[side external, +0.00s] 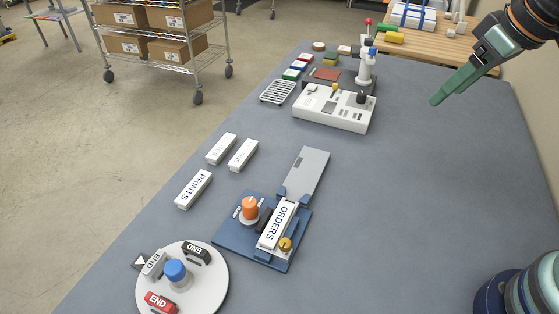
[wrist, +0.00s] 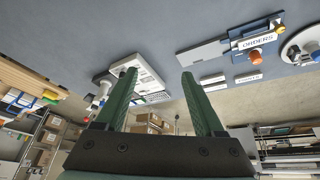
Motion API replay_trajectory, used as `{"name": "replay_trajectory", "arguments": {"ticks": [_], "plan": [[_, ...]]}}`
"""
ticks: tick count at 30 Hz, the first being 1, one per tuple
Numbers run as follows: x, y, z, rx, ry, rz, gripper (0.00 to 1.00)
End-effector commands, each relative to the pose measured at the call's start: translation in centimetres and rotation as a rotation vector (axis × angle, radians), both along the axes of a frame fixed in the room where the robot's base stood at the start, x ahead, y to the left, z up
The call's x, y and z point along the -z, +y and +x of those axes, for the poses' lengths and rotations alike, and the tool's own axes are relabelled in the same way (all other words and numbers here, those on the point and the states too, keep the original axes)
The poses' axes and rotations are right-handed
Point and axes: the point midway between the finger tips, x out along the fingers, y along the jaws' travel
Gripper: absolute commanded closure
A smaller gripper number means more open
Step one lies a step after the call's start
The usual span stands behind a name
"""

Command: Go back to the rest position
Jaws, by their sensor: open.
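My gripper (side external: 436,101) has green fingers and is raised over the right part of the grey table (side external: 420,200) in the side external view. In the wrist view its two fingers (wrist: 158,74) stand apart with nothing between them. It is clear of the objects on the table. A white sign marked ORDERS (side external: 277,225) sits on a blue fixture (side external: 237,236) at the lower middle; it also shows at the top right of the wrist view (wrist: 257,43).
A white device (side external: 325,112) stands on the table left of my gripper. Loose white blocks, one marked PRINTS (side external: 194,189), lie left of the fixture. A round white turntable (side external: 210,290) holds END blocks. A wooden bench (side external: 440,47) stands behind. The table's right side is clear.

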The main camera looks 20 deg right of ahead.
Motion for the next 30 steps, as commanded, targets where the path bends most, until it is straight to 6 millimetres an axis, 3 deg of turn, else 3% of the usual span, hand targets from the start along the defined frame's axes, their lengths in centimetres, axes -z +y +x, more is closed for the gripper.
{"name": "replay_trajectory", "arguments": {"ticks": [3,7,30], "plan": [[0.8,-1.7,-1.6,0.101,-0.034,0.026,0.30],[1.3,-2.5,-2.4,0.158,-0.053,0.041,0.30],[1.5,-2.7,-2.6,0.172,-0.057,0.046,0.30]]}}
